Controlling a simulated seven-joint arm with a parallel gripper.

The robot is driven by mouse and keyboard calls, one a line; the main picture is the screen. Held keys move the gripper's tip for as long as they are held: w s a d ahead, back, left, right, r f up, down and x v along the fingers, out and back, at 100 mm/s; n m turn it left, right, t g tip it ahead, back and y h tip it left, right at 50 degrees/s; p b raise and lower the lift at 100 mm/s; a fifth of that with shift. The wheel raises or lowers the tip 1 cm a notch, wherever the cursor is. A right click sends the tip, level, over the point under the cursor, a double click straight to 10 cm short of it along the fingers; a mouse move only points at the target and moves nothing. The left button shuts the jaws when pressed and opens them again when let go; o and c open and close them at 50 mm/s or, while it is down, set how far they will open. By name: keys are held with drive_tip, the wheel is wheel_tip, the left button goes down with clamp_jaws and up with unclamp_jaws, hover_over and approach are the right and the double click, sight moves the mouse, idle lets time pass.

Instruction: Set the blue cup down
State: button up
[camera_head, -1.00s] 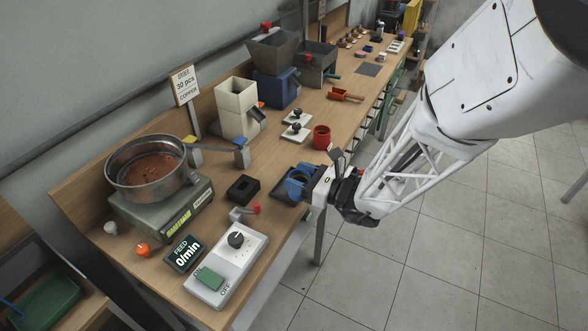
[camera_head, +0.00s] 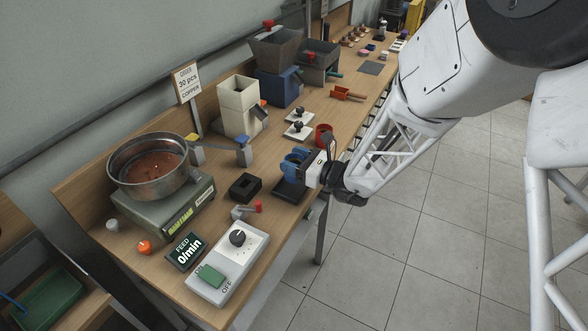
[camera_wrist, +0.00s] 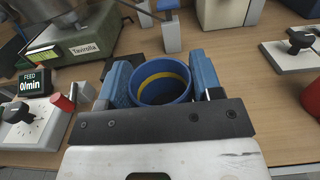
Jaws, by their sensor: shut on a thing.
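The blue cup (camera_head: 291,163) is held upright between the fingers of my gripper (camera_head: 299,164), close to the near edge of the bench. In the wrist view the cup (camera_wrist: 162,92) shows its round open mouth with a yellow band inside, between the two blue fingers of my gripper (camera_wrist: 160,80). The fingers are shut on its sides. A dark square pad (camera_head: 289,191) lies on the bench just below the cup in the head view. The cup appears to be above the bench, but its base is hidden.
A red cup (camera_head: 323,135) stands just beyond my gripper. A scale (camera_head: 166,215) bears a metal bowl (camera_head: 152,167). White dial plates (camera_head: 299,131) stand behind.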

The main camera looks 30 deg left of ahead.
drive_tip(key=shift+f, duration=1.7)
drive_tip(key=shift+f, duration=0.1)
drive_tip(key=o, duration=1.1)
drive_tip(key=shift+c, duration=0.2)
drive_tip(key=shift+d, duration=0.1)
drive_tip(key=d, duration=1.1)
drive_tip(key=shift+d, duration=0.4)
